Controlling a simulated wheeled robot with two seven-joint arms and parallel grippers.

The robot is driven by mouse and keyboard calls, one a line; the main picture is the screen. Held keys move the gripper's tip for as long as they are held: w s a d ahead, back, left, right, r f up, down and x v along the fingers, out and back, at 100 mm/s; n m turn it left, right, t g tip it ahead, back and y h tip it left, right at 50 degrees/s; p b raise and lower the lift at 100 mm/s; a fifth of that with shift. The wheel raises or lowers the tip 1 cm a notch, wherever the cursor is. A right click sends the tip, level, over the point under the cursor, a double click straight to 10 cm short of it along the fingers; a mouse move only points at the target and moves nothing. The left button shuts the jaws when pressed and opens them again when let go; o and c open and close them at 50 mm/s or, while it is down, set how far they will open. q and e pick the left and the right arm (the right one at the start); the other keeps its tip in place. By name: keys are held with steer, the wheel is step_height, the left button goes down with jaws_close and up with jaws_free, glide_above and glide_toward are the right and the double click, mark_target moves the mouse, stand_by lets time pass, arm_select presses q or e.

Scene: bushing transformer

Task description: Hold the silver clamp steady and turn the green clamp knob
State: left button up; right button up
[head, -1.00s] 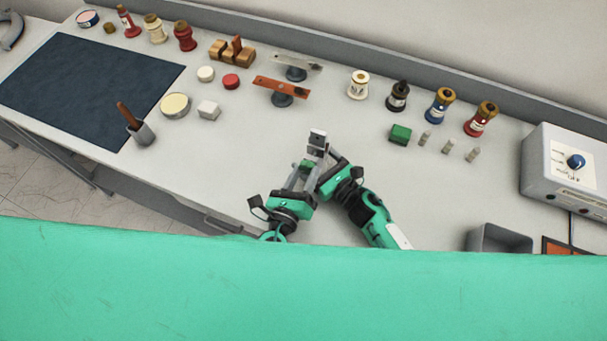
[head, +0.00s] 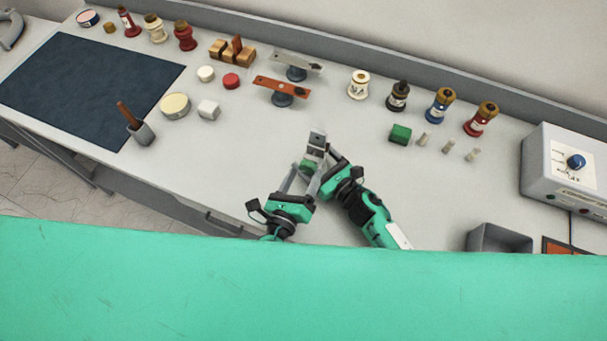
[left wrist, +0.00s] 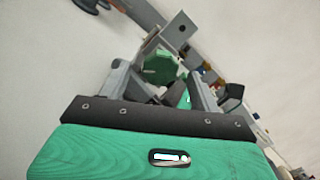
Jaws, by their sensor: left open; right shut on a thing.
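The silver clamp (head: 317,139) is held up above the front of the bench in the head view; its metal end also shows in the left wrist view (left wrist: 178,27). My right gripper (head: 326,160) is shut on the clamp from the right side. The green clamp knob (head: 308,165) sits at the clamp's lower left; in the left wrist view it is a faceted green disc (left wrist: 160,67). My left gripper (head: 301,178) is open just below the knob, its fingers on either side of it in the left wrist view. Whether they touch it I cannot tell.
Behind the grippers lie an orange bar (head: 281,87) and a grey bar (head: 297,61) on stands. A green block (head: 400,134) and small pegs lie to the right, before a grey control box (head: 563,167). A grey bin (head: 499,238) stands at the front right edge.

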mark_target(306, 170)
arm_select(q)
steer(key=v, duration=1.1)
steer(key=m, duration=0.1)
steer(key=w+d+m, duration=0.1)
steer(key=m, duration=0.1)
steer(key=shift+w+r, duration=0.1)
steer(key=shift+r, duration=0.15)
steer(key=m, duration=0.2)
steer(key=w+m, duration=0.1)
steer(key=m, duration=0.1)
steer(key=shift+w+a, duration=0.1)
steer(key=shift+w, duration=0.25)
steer(key=x, duration=1.1)
steer(key=shift+w+f, duration=0.1)
steer(key=shift+w, duration=0.15)
